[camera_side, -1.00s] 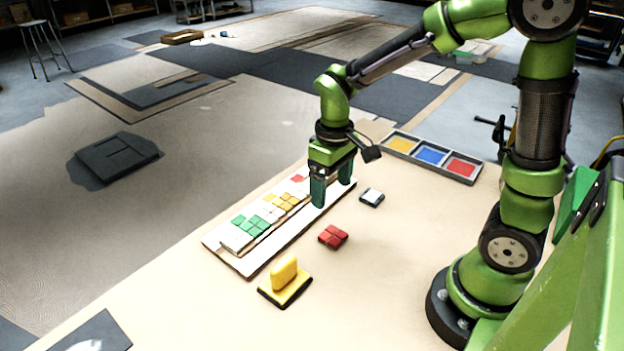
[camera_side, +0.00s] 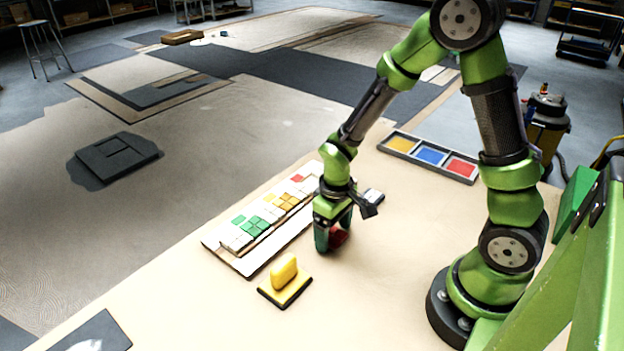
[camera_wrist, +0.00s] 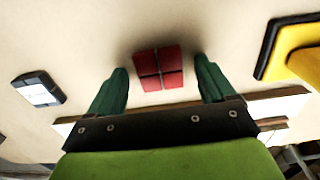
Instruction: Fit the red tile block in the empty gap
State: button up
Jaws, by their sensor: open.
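The red tile block (camera_wrist: 158,68), a square of small red tiles, lies on the table. In the wrist view it sits between and slightly beyond my two green fingertips, touching neither. In the side view the red tile block (camera_side: 338,237) is partly hidden by my gripper (camera_side: 334,240), which is low over it. My gripper (camera_wrist: 158,85) is open and empty. The white mosaic panel (camera_side: 249,264) lies to the left of my gripper, with rows of green, white, yellow and red tiles. My arm hides part of the panel, and I cannot make out the empty gap.
A yellow-handled tool (camera_side: 285,275) on a dark base stands in front of the panel; it also shows in the wrist view (camera_wrist: 303,60). A small white-topped dark block (camera_side: 373,196) lies behind my gripper. A grey tray (camera_side: 386,146) with yellow, blue and red sections is farther back.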

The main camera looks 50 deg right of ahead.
aim_at(333, 234)
jog(key=shift+c, duration=0.5)
jog(key=c, duration=1.1)
notch_tip(333, 234, up, 9)
jog(key=shift+d+r, duration=0.1)
jog(key=shift+w+d+r+m, duration=0.25)
jog(key=shift+w+d+m, duration=1.45)
jog(key=shift+w+m, duration=1)
jog(key=shift+w+d+r+m, duration=0.3)
jog(key=shift+w+d+m, duration=1.5)
jog(key=shift+m, duration=1.5)
jog(key=shift+w+d+r+m, duration=0.25)
jog(key=shift+w+d+m, duration=1.3)
jog(key=shift+w+m, duration=1.2)
jog(key=shift+s+m, duration=0.25)
